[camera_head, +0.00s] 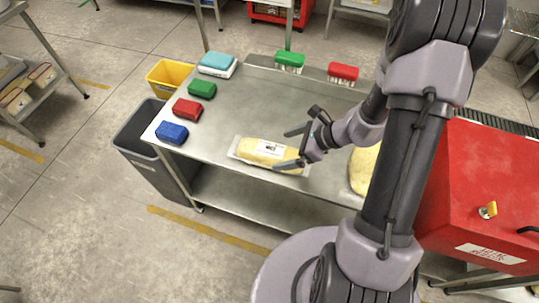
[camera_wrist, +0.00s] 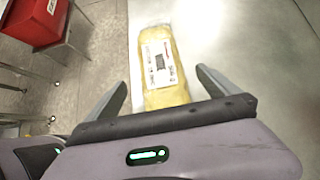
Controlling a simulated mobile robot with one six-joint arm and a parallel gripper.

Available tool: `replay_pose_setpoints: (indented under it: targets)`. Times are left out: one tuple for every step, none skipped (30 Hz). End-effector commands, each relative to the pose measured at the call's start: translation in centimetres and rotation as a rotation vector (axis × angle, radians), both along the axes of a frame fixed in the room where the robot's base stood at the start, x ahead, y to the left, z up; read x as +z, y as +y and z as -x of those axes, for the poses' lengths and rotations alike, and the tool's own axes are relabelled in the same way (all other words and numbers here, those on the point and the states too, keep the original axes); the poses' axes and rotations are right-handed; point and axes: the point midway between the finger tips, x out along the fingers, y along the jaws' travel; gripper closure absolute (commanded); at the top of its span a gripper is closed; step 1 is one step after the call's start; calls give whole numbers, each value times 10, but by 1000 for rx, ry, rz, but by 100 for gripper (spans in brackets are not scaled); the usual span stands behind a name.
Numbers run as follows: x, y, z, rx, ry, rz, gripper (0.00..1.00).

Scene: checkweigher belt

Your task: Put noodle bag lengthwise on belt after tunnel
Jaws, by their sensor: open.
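A yellow noodle bag (camera_head: 252,148) with clear pale edges and a white printed label lies flat on the steel table (camera_head: 235,112). It also shows in the wrist view (camera_wrist: 165,88), running away from me. My gripper (camera_head: 291,148) is open and empty at the bag's right end. In the wrist view my fingers (camera_wrist: 161,78) stand apart on either side of the bag's near part, with gaps beside it. A red housing (camera_head: 485,185) with a yellow knob stands at the right, perhaps the tunnel. A dark strip, perhaps the belt (camera_head: 505,128), shows behind it; my arm hides much there.
Another yellow bag (camera_head: 361,170) is partly hidden by my arm. Blue (camera_head: 171,132), red (camera_head: 187,110) and green (camera_head: 201,89) packs line the table's left edge, with a teal-topped pack (camera_head: 217,62) beyond. A grey bin (camera_head: 150,140) and yellow bin (camera_head: 170,76) stand left.

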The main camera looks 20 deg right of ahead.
Motion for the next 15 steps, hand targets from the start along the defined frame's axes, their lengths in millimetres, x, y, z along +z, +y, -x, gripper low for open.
replay_pose_setpoints:
  targets:
    - [-9, 6, -3, 3, 0, 0, 0]
    - [-11, 8, -5, 1, -1, -1, 0]
    - [-13, 10, -7, 2, -1, 0, 0]
    - [-15, 12, -8, 2, -1, 0, 0]
    - [-18, 14, -9, 2, -1, 0, 0]
    - [-24, 18, -12, 4, -1, 0, 0]
    - [-30, 22, -14, 5, -1, 0, 0]
    - [-36, 26, -16, 5, -1, 0, 0]
    - [-42, 31, -19, 5, -1, 0, 0]
    - [-45, 34, -21, 5, -1, 0, 0]
    - [-48, 37, -23, 4, -1, 1, 0]
    - [-50, 40, -25, 4, -1, 1, 0]
    - [-51, 41, -26, 4, -1, 0, 0]
    - [-52, 42, -27, 3, -1, 1, 0]
    - [-51, 42, -28, 1, -1, 1, 0]
